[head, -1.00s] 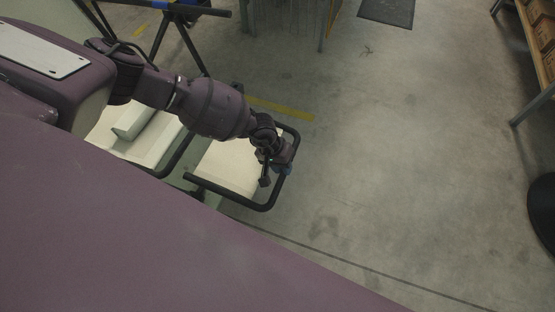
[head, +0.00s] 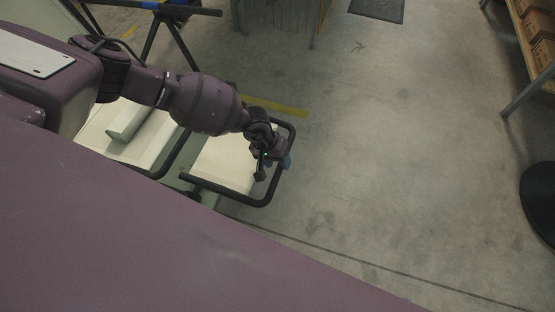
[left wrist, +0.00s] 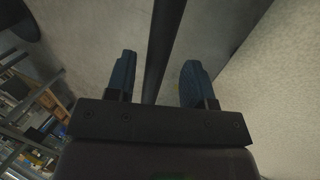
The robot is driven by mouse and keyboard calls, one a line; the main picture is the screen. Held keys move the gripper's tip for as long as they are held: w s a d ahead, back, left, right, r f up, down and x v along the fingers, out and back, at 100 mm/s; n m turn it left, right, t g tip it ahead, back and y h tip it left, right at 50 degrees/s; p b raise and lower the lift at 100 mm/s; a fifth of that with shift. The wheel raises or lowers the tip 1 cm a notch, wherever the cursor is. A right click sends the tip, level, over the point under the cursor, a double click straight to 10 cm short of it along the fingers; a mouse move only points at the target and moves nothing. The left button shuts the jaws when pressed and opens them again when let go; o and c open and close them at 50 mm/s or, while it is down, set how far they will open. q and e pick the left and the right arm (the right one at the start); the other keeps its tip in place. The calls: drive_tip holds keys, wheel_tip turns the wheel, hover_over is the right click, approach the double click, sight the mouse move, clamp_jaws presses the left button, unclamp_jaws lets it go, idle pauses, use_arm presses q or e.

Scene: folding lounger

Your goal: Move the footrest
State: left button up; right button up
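The footrest (head: 222,160) is a cream pad in a black tube frame at the end of the lounger (head: 150,135), seen in the head view. My left gripper (head: 274,167) is at the footrest's outer end bar, pointing down. In the left wrist view the black bar (left wrist: 162,45) runs between the two blue-padded fingers of my left gripper (left wrist: 158,65). Gaps show on both sides, so the gripper is open around the bar. The cream pad (left wrist: 285,85) fills the right of that view. My arm hides part of the lounger. My right gripper is not in view.
The concrete floor (head: 400,150) right of the footrest is clear. A shelf with boxes (head: 535,50) stands at the right, with a black round object (head: 538,205) below it. A dark mat (head: 377,9) lies at the back. A yellow floor stripe (head: 275,107) runs behind the footrest.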

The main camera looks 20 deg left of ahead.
use_arm(q)
drive_tip(key=p+v, duration=0.2)
drive_tip(key=v, duration=0.8)
drive_tip(key=shift+r, duration=0.35)
drive_tip(key=shift+a, duration=0.1)
drive_tip(key=shift+s, duration=0.15)
